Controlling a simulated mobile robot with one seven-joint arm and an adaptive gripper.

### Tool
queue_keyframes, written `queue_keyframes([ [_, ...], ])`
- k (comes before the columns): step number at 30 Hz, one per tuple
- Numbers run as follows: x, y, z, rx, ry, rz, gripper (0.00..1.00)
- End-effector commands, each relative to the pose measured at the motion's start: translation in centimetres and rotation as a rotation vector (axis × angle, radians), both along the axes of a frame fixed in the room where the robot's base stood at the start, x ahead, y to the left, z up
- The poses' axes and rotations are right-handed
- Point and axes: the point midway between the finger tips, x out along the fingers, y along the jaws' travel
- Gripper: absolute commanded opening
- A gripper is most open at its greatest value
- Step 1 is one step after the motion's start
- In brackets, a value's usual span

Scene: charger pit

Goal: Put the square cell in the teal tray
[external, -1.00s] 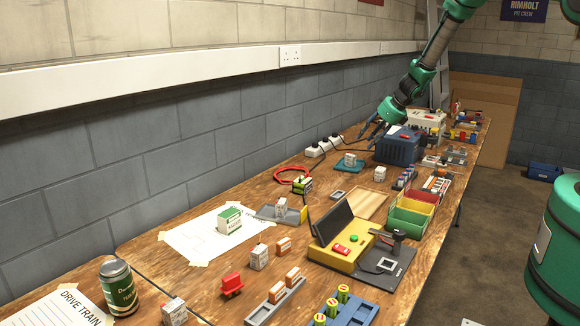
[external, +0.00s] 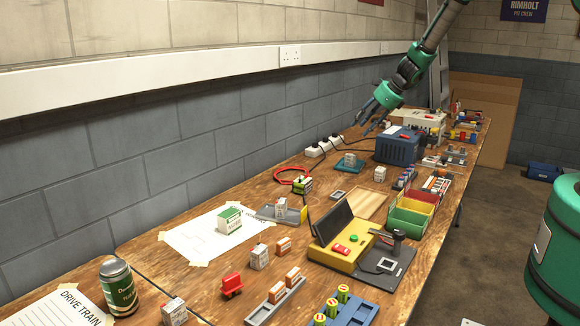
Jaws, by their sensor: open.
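The teal tray (external: 341,169) lies flat on the wooden bench, near the back wall, beyond the red cable. A small white square cell (external: 350,159) stands upright in it. My gripper (external: 368,124) is above and slightly right of the tray, open and empty, with its fingers pointing down and clear of the cell. Another white cell (external: 380,174) stands on bare wood to the right of the tray.
A blue box (external: 397,147) stands right of the tray, and a white power strip (external: 324,146) with black cables lies to its left. A red cable loop (external: 292,176) is nearer. Green and yellow bins (external: 408,219), a yellow tester (external: 345,255) and more cells crowd the front.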

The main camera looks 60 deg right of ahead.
Motion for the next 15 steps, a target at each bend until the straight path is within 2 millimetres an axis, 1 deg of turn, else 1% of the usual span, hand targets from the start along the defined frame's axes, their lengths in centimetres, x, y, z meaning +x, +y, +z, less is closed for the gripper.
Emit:
queue_keyframes([
  [1, 0.2, 1.4, 2.3, -0.028, -0.013, 0.057, 0.42],
  [7, -0.5, 7.6, 9.8, -0.157, -0.050, 0.323, 0.42],
  [9, -1.1, 9.9, 12.3, -0.204, -0.062, 0.417, 0.42],
  [11, -1.8, 11.8, 14.3, -0.244, -0.073, 0.497, 0.42],
  [12, -2.3, 13.0, 15.6, -0.272, -0.080, 0.549, 0.42],
  [15, -3.8, 16.0, 18.7, -0.341, -0.096, 0.679, 0.42],
])
